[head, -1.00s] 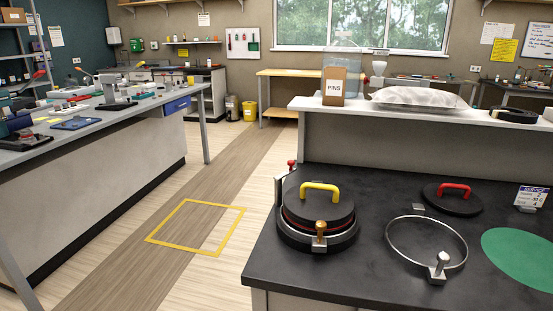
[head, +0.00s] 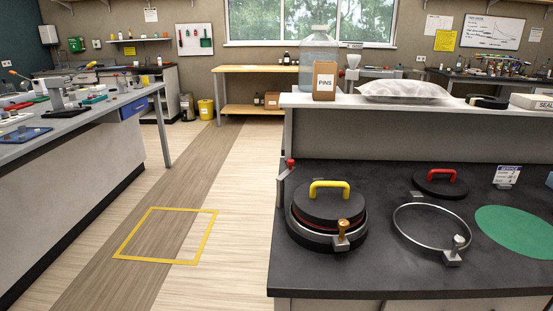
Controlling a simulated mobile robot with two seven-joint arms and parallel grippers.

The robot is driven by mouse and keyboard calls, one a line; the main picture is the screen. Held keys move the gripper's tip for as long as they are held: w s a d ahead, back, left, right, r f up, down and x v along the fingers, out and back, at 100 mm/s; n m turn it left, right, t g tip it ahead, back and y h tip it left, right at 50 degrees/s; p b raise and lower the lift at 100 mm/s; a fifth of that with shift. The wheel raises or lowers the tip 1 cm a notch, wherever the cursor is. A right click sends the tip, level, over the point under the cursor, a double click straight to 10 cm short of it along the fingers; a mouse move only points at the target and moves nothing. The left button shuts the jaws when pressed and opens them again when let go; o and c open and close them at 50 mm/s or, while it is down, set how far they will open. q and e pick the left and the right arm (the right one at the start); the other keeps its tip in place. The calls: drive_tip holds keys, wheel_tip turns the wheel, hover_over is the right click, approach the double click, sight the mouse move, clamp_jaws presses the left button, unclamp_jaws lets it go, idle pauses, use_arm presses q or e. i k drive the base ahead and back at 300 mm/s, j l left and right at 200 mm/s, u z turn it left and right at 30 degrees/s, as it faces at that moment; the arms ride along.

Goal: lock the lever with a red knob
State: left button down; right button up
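The lever with a red knob (head: 290,163) stands at the back left of a round black port (head: 330,238) on the dark bench. Its metal arm (head: 284,181) rises to the knob; its lower end is partly hidden by the port. A black lid with a yellow handle (head: 330,187) sits on the port. A fitting with a brass knob (head: 343,226) is at the port's front. Neither of my grippers shows in the head view.
An open metal ring (head: 395,228) with a metal-knobbed clamp (head: 455,250) lies right of the port. Behind it is a black lid with a red handle (head: 440,183). A green disc (head: 517,232) is at the right. Left of the bench is open floor with a yellow outline (head: 158,261).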

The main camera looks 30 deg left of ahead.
sight(290, 162)
drive_tip(key=k+j+z, duration=0.1)
drive_tip(key=j+z, duration=0.3)
drive_tip(key=j, duration=0.35)
drive_tip(key=j+z, duration=0.1)
drive_tip(key=j, duration=0.3)
drive_tip(key=i+j+z, duration=0.1)
drive_tip(key=j, duration=0.25)
